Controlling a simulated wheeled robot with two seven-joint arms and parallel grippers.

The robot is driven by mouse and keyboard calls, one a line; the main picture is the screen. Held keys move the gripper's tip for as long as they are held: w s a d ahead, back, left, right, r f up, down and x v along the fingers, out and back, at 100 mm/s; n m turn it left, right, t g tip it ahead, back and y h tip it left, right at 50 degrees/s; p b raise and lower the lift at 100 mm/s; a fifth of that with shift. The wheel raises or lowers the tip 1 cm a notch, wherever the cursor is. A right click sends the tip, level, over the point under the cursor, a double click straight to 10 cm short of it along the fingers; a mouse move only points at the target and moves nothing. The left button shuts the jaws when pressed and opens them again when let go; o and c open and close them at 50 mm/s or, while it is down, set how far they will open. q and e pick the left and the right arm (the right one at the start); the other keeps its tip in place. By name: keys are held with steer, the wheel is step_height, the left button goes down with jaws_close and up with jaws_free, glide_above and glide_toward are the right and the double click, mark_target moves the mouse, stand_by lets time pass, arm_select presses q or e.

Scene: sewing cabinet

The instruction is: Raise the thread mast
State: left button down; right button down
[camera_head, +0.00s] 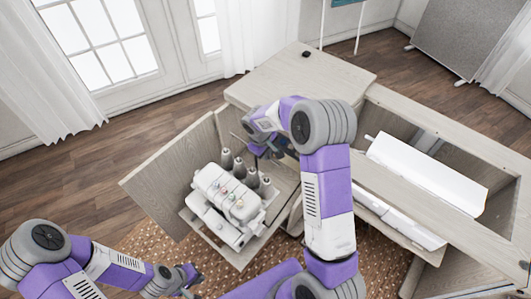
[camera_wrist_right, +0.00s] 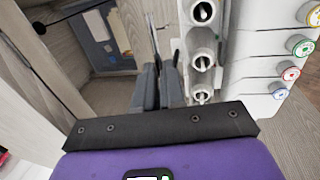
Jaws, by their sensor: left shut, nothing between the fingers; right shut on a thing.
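The white sewing machine (camera_head: 226,200) stands on a shelf in the open left compartment of the cabinet, with several grey thread cones (camera_head: 239,169) behind it. In the right wrist view the cones (camera_wrist_right: 201,62) stand just right of my fingers. My right gripper (camera_head: 257,151) reaches down behind the cones. Its dark fingers (camera_wrist_right: 160,82) are shut on a thin dark rod (camera_wrist_right: 157,40), which appears to be the thread mast. The grip point itself is mostly hidden by the fingers. My left gripper (camera_head: 188,279) is shut and empty at the lower left, away from the machine.
The cabinet's open door (camera_head: 170,172) stands left of the machine. The wooden cabinet top (camera_head: 305,80) lies behind my right arm. Coloured thread dials (camera_wrist_right: 300,46) are close on the right in the wrist view.

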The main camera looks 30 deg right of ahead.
stand_by(0.3)
step_height(320, 180, up, 20)
steer(key=p, duration=1.3)
steer(key=shift+w+f+p, duration=0.15)
steer(key=shift+f+p, duration=0.1)
steer(key=shift+p, duration=0.05)
steer(key=c, duration=1.7)
jaws_free()
steer(key=shift+d+r, duration=0.1)
steer(key=o, duration=0.5)
